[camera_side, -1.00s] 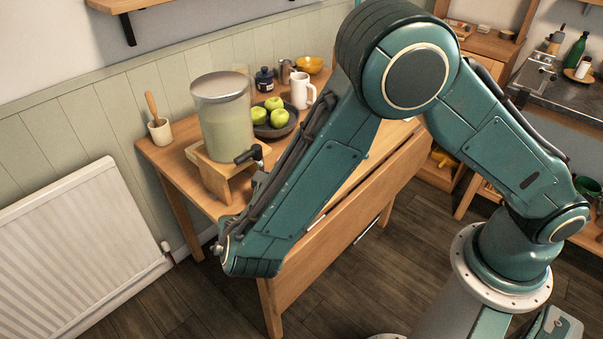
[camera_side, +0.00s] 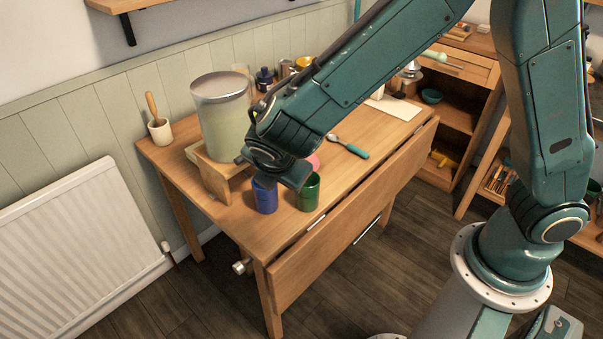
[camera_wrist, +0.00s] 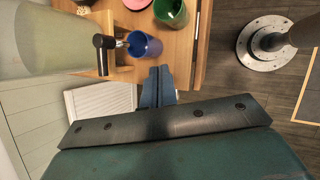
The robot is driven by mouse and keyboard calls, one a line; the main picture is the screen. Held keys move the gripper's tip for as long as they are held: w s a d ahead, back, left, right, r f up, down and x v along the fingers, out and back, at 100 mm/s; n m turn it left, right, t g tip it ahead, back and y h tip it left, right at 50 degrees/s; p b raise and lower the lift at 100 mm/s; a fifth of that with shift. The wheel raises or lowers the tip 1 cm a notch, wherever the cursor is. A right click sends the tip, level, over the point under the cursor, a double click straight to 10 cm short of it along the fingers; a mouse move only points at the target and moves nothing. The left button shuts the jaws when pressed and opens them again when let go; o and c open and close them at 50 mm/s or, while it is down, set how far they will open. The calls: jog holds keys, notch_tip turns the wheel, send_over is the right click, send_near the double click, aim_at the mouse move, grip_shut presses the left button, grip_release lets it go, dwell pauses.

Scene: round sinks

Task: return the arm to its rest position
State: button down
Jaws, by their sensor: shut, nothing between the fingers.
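My gripper (camera_side: 297,176) is over the front left part of the wooden table in the side view, just above or behind the cups; its height is hard to judge. In the wrist view its two blue-grey fingers (camera_wrist: 159,72) lie together, shut and empty. A blue cup (camera_side: 265,197) stands on the table close below it, and it shows beside the fingertips in the wrist view (camera_wrist: 144,46). A green cup (camera_side: 308,192) stands to its right and also shows in the wrist view (camera_wrist: 172,14). My arm reaches in from the upper right of the side view.
A glass drink dispenser (camera_side: 222,122) stands on a wooden stand left of my wrist; its black tap (camera_wrist: 103,43) shows in the wrist view. A pink item (camera_side: 314,161), a teal-handled spoon (camera_side: 349,147) and a pale sheet (camera_side: 393,106) lie on the table. A radiator (camera_side: 80,250) is at left.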

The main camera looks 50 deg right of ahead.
jog(key=s+d+r+m+y, duration=0.2)
jog(key=s+d+r+m, duration=0.1)
jog(key=d+r+m, duration=0.35)
jog(key=s+d+r+m+y, duration=0.1)
jog(key=s+d+r+m, duration=0.2)
jog(key=s, duration=0.3)
jog(key=s+d+r+m+y, duration=0.1)
jog(key=s+d+r+m, duration=0.1)
jog(key=s+m, duration=0.4)
jog(key=s+d+r+m+t, duration=0.1)
jog(key=s+d+r+m, duration=0.2)
jog(key=s, duration=0.3)
jog(key=shift+s+d+r+m+y, duration=0.4)
jog(key=shift+r+m, duration=0.35)
jog(key=shift+r, duration=0.15)
